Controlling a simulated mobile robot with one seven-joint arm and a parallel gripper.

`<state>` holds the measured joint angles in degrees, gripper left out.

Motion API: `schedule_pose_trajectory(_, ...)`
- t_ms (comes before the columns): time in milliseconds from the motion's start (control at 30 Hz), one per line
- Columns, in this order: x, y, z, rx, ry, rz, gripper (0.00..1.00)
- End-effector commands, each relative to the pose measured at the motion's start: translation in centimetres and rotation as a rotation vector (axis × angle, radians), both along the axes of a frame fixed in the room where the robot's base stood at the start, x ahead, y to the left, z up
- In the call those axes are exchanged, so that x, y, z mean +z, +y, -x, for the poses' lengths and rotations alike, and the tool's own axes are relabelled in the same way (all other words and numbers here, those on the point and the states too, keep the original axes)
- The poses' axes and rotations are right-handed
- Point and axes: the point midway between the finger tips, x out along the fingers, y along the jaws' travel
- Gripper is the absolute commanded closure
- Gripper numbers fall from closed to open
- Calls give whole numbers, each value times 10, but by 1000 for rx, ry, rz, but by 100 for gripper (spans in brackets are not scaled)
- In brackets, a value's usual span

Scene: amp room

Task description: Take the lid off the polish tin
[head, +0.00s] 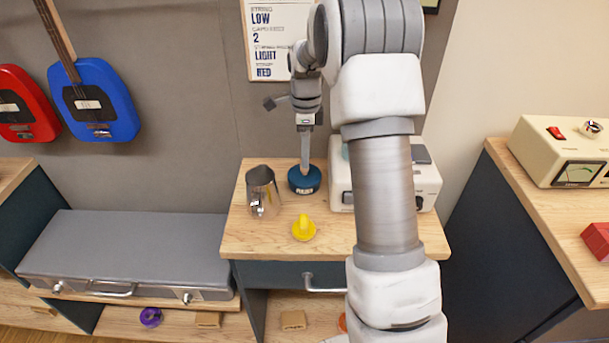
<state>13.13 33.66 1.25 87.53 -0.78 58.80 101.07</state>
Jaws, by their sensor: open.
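The polish tin (304,183) is a small round dark blue tin with pale lettering on its side. It stands upright on the wooden top of a small cabinet, towards the back. My gripper (305,166) is directly above it, pointing down, with its fingertips at or just over the tin's top. The jaws are open, seen nearly edge-on. I cannot tell whether the fingers touch the lid. The lid's edge cannot be made out from the tin body at this size.
A yellow knobbed object (304,228) lies in front. A white device (427,187) stands to the right, partly behind my arm. The cabinet top (285,250) is clear at the front left.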

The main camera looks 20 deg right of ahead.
Motion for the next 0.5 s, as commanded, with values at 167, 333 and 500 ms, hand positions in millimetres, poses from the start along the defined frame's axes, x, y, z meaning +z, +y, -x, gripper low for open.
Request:
schedule_pose_trajectory(167,-17,0,-1,1,3,0,35)
schedule_pose_trajectory(333,-43,0,-3,-1,3,-1,35)
schedule_pose_trajectory(500,-52,1,-4,1,0,1,35)
